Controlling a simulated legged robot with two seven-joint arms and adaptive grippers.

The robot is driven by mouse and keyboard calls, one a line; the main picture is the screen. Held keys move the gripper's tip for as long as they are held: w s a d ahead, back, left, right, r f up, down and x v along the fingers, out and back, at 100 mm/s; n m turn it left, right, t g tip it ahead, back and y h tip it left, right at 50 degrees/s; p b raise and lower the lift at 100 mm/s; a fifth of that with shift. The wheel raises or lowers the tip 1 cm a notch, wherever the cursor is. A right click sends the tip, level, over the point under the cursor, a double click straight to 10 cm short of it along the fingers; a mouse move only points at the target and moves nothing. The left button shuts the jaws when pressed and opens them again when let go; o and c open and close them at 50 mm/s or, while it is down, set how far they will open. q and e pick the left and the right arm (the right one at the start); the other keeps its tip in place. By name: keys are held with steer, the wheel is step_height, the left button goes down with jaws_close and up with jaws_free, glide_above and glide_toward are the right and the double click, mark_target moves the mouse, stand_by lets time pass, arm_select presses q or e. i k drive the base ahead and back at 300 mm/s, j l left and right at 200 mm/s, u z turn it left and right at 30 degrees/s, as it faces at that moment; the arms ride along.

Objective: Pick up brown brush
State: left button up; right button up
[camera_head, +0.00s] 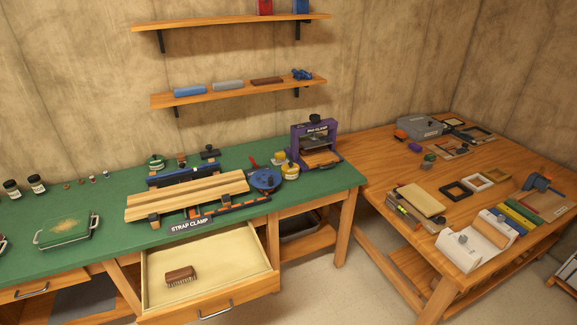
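A brown brush (181,276) with pale bristles lies in the open drawer (235,262) under the green bench. It rests bristles down near the drawer's front left part. The rest of the drawer floor looks bare. A dark brown block-like item (267,81) lies on the lower wall shelf; I cannot tell whether it is also a brush. Neither of my grippers shows in the head view.
The green workbench (100,250) holds a strap clamp with a striped wooden board (187,195), a purple clamp (316,147) and small jars. A wooden table (400,170) with frames and tools stands at right. The drawer front with its handle (215,311) juts out.

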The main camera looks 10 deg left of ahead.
mark_target(184, 274)
steer(key=u, duration=1.3)
